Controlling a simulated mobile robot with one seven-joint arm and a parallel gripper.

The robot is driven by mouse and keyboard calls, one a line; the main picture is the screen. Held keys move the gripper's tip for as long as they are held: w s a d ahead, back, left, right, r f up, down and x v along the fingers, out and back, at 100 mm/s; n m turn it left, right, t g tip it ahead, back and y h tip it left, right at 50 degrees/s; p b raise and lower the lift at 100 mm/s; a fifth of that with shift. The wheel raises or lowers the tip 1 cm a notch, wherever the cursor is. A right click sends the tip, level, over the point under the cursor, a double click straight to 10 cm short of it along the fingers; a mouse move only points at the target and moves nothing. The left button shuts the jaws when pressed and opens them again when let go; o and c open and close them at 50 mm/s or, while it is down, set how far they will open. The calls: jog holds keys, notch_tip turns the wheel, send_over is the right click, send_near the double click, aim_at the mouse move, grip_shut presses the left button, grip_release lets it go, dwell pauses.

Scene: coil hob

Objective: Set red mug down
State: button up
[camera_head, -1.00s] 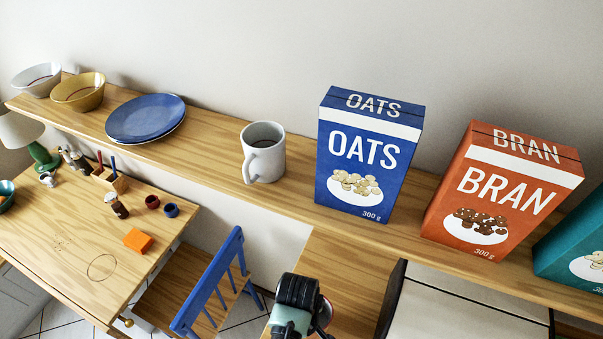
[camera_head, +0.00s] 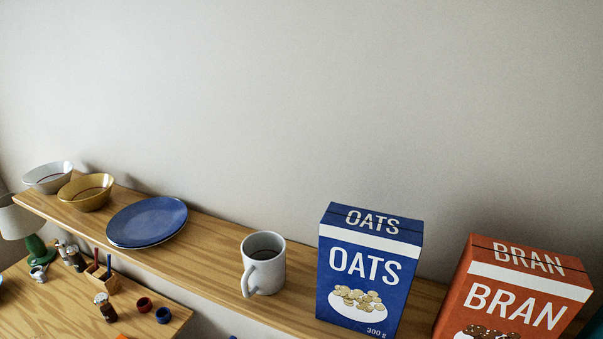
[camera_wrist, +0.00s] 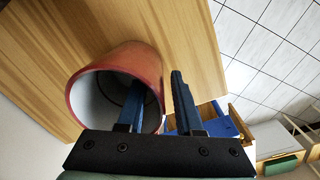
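The red mug (camera_wrist: 147,59) shows only in the wrist view, left of centre, with its pale, empty-looking mouth turned towards the camera. Behind it is a wooden surface (camera_wrist: 190,35); its base is hidden, so I cannot tell for sure that it rests there. My gripper (camera_wrist: 157,78) straddles the mug's wall: the left finger is inside the mouth, the right finger is outside. The fingers are clearly apart, wider than the thin wall, and a small gap shows by the right finger. The head view shows neither the red mug nor my gripper.
In the head view, a shelf (camera_head: 205,262) carries bowls, blue plates (camera_head: 148,221), a white mug (camera_head: 264,266), an oats box (camera_head: 367,275) and a bran box (camera_head: 520,290). In the wrist view, the wood's edge lies right of the mug, with a tiled floor (camera_wrist: 265,50) and blue chair (camera_wrist: 222,125) beyond.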

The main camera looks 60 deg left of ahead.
notch_tip(320, 180, up, 12)
jog(key=shift+s+r+b, duration=0.15)
jog(key=shift+s+b, duration=0.05)
jog(key=shift+b, duration=0.15)
dwell(0.7)
